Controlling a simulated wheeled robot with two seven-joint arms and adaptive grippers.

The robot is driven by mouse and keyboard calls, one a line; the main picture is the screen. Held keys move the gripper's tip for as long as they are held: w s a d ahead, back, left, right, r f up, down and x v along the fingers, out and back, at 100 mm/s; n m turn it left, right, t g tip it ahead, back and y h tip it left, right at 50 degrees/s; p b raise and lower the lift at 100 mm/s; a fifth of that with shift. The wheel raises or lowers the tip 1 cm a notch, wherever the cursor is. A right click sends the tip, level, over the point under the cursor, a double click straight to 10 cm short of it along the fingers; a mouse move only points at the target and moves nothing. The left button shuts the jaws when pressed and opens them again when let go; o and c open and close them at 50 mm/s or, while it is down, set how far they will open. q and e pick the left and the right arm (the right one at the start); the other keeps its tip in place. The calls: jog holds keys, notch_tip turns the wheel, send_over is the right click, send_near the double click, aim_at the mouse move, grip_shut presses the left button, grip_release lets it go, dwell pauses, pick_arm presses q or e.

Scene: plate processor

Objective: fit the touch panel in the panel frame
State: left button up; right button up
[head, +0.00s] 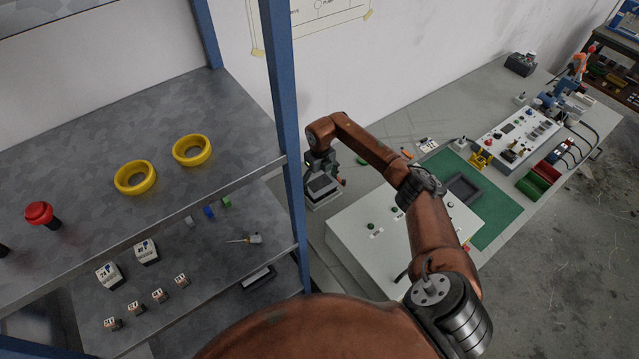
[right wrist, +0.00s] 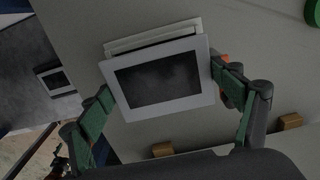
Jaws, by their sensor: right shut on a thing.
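The touch panel (right wrist: 157,78) has a light grey border and a dark screen. My right gripper (right wrist: 160,92) is shut on it, with a green finger at each side edge. In the head view my right gripper (head: 322,168) points down at the touch panel (head: 322,186), beside the blue post. A pale block-like part (right wrist: 152,35) shows just behind the panel's upper edge; I cannot tell whether they touch. A dark rectangular frame (head: 463,175), seemingly the panel frame, lies on the green mat and looks empty. My left gripper is not in view.
A pale sloping control box (head: 350,240) stands between the shelf and the green mat (head: 498,215). The shelf's blue post (head: 285,120) rises close to my right gripper. Another dark-screened panel (head: 258,277) lies on the lower shelf. A control board (head: 520,130) stands beyond the mat.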

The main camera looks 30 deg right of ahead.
jog(key=shift+f+b, duration=0.6)
jog(key=shift+f, duration=0.2)
dwell(0.8)
jog(key=o, duration=1.4)
notch_tip(320, 180, up, 12)
